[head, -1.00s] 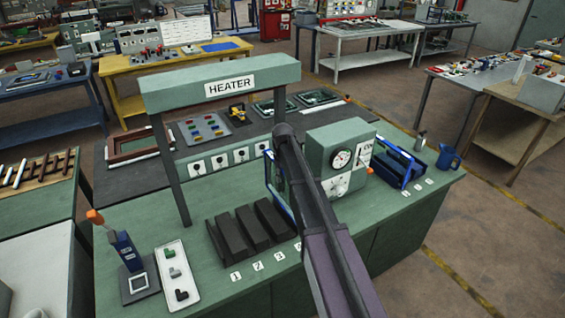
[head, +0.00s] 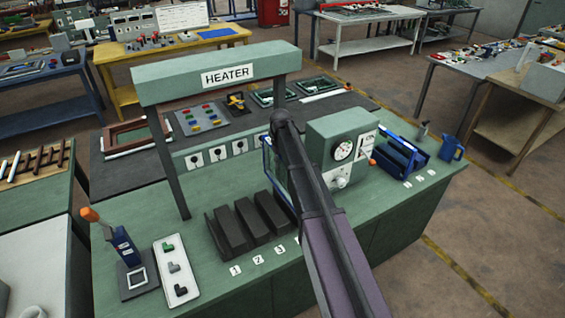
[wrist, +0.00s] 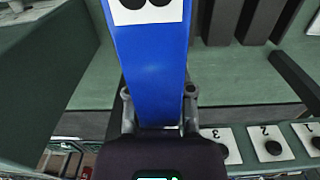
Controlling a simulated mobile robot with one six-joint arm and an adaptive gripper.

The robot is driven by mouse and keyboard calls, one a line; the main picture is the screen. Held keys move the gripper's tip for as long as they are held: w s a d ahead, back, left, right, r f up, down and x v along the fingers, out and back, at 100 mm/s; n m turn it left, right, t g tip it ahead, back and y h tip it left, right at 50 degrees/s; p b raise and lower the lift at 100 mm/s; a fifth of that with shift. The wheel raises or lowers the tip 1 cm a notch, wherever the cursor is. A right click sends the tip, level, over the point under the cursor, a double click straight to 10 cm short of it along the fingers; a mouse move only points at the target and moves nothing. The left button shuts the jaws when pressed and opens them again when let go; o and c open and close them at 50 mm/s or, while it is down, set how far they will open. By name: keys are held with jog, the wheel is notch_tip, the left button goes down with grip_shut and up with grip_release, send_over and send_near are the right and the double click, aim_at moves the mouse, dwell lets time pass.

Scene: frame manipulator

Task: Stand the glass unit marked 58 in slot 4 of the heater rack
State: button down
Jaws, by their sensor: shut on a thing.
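In the wrist view my gripper (wrist: 160,105) is shut on the blue frame of a glass unit (wrist: 152,60). In the head view a blue-edged strip of the glass unit (head: 266,160) shows left of my arm, which hides my gripper. The unit is raised at the right end of the heater rack (head: 232,230), whose dark ridges also show in the wrist view (wrist: 225,25). Labels 1, 2 and 3 are visible; slot 4 and its label are hidden.
The green HEATER frame (head: 225,77) spans the bench left of my arm. A gauge box (head: 338,145) stands close on the right, with a blue rack (head: 402,158) beyond it. A white strip with small parts (head: 175,268) lies at the left front.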

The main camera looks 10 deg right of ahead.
aim_at(281, 188)
jog(key=shift+f+b, duration=6.5)
jog(key=shift+f, duration=0.1)
jog(key=shift+f+b, duration=0.3)
jog(key=shift+c, duration=2)
grip_release()
jog(key=shift+r, duration=0.1)
